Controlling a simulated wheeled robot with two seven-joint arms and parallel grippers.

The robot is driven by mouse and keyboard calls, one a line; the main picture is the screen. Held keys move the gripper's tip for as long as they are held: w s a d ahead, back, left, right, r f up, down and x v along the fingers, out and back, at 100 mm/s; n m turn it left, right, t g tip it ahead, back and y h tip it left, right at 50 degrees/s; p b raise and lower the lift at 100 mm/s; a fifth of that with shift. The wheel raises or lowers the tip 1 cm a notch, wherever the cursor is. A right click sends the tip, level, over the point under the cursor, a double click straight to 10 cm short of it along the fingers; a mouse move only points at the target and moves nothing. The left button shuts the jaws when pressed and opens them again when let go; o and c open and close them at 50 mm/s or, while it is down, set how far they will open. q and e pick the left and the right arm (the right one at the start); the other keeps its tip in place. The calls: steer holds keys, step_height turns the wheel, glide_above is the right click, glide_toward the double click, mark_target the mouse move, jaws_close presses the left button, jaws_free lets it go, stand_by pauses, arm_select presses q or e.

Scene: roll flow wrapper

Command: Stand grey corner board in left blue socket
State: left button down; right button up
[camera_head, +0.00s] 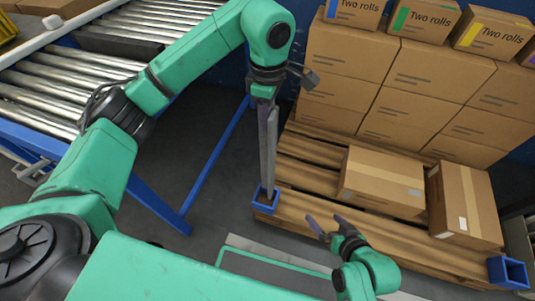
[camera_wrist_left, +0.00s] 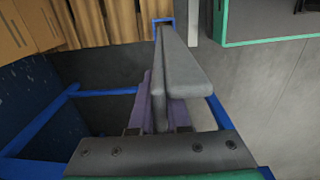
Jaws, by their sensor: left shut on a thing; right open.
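The grey corner board (camera_head: 270,150) is long and L-shaped in section and stands about upright. My left gripper (camera_head: 264,97) is shut on its upper part; the purple fingers of the left gripper (camera_wrist_left: 160,105) also show in the left wrist view. The lower end of the corner board (camera_wrist_left: 180,65) is at the left blue socket (camera_head: 266,200) on the near left pallet corner. It looks inside the socket rim, but how deep it sits is hidden. In the left wrist view the left blue socket (camera_wrist_left: 163,22) shows behind the board. My right gripper (camera_head: 327,228) is open and empty near the pallet's front edge.
The wooden pallet (camera_head: 318,212) bears stacked cartons (camera_head: 395,85) at the back and two loose cartons (camera_head: 383,182) (camera_head: 463,205) in front. Another blue socket (camera_head: 508,272) is at the right corner. A roller conveyor (camera_head: 60,85) with a blue frame stands left. Clear floor (camera_head: 205,125) lies between.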

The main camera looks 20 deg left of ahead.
arm_select(q)
steer(key=shift+f+b, duration=1.25)
steer(key=shift+f, duration=3.9)
steer(key=c, duration=0.9)
jaws_free()
arm_select(e)
steer(key=a+f+t, duration=0.1)
steer(key=a+f+t+y, duration=0.1)
steer(key=a, duration=0.1)
steer(key=shift+m+t, duration=0.4)
arm_select(q)
step_height(320, 180, up, 12)
steer(key=p, duration=0.4)
steer(key=shift+r, duration=0.15)
arm_select(e)
steer(key=d+r+g, duration=0.1)
steer(key=d+r+g+h, duration=0.1)
steer(key=d, duration=0.1)
steer(key=d+r+n+g, duration=0.1)
steer(key=shift+s+d+g+h, duration=0.15)
steer(key=shift+d+g+h, duration=0.2)
steer(key=shift+g+h, duration=0.05)
